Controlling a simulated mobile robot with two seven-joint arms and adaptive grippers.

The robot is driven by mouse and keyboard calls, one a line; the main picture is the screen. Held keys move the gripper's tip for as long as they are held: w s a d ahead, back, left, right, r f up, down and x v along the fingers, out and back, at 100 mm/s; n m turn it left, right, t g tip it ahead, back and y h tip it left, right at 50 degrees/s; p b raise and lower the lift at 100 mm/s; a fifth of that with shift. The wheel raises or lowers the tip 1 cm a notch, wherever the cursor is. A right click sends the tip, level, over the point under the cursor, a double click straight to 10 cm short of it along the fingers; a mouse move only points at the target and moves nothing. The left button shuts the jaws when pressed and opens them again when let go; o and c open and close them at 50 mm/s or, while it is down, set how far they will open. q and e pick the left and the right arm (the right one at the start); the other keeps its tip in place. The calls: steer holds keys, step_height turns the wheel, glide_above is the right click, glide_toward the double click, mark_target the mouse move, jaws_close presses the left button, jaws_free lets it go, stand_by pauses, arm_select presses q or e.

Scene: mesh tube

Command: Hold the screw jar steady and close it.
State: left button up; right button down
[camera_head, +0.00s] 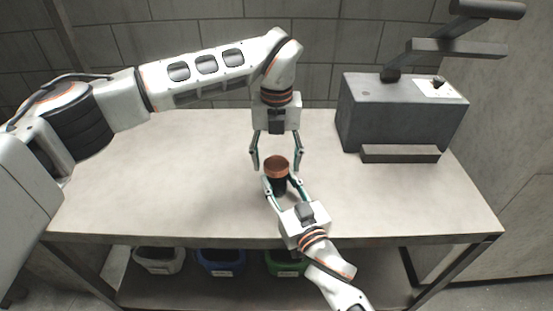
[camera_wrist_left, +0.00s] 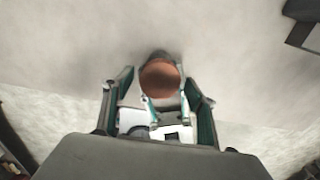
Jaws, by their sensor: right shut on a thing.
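The screw jar stands upright on the table, with a dark body (camera_head: 279,185) and a copper-brown lid (camera_head: 276,165) on top. My right gripper (camera_head: 282,186) comes from the front and is shut on the dark body. My left gripper (camera_head: 276,164) points down from above, its fingers spread wide to either side of the lid and apart from it. In the left wrist view the round lid (camera_wrist_left: 160,75) shows just beyond the open fingertips of the left gripper (camera_wrist_left: 160,85). The lid hides most of the jar body there.
The pale table (camera_head: 150,190) is clear to the left and right of the jar. A grey box-shaped machine (camera_head: 395,115) with a dark ledge stands at the back right. White, blue and green bins (camera_head: 221,262) sit below the table's front edge.

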stand_by(0.3)
arm_select(q)
step_height(320, 180, up, 12)
stand_by(0.5)
arm_select(e)
steer(key=c, duration=1.3)
jaws_free()
steer(key=shift+o, duration=0.2)
steer(key=v, duration=1.2)
steer(key=shift+f, duration=0.1)
